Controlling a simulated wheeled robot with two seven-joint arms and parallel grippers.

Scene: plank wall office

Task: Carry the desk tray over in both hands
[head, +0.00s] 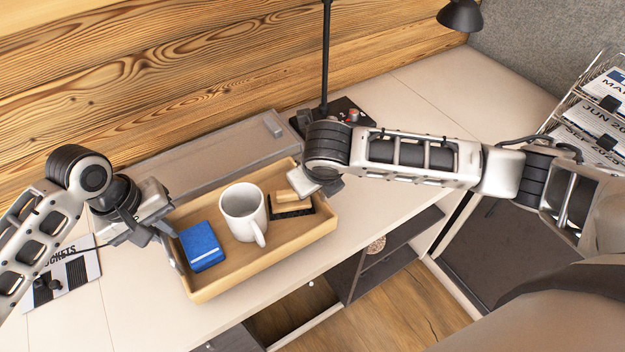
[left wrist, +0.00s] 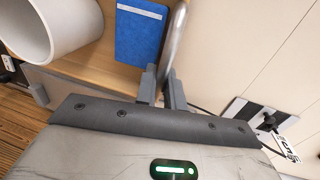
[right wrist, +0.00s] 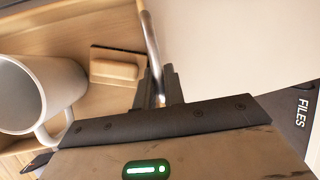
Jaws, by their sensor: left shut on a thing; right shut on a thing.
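The light wooden desk tray (head: 268,263) is at the desk's front side, in the middle of the head view. It holds a blue box-like item (head: 201,246), a white mug (head: 243,212) and a wood-backed brush or eraser (head: 292,203). My left gripper (head: 170,246) is shut on the metal handle at the tray's left end; the handle (left wrist: 174,45) shows between its fingers in the left wrist view. My right gripper (head: 312,186) is shut on the right-end handle (right wrist: 151,45), seen in the right wrist view. I cannot tell whether the tray touches the desk.
A black lamp base (head: 345,112) stands behind my right gripper. A printed sheet (head: 68,277) lies at left. A wire rack with papers (head: 590,115) stands far right. Desktop right of the tray is mostly clear.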

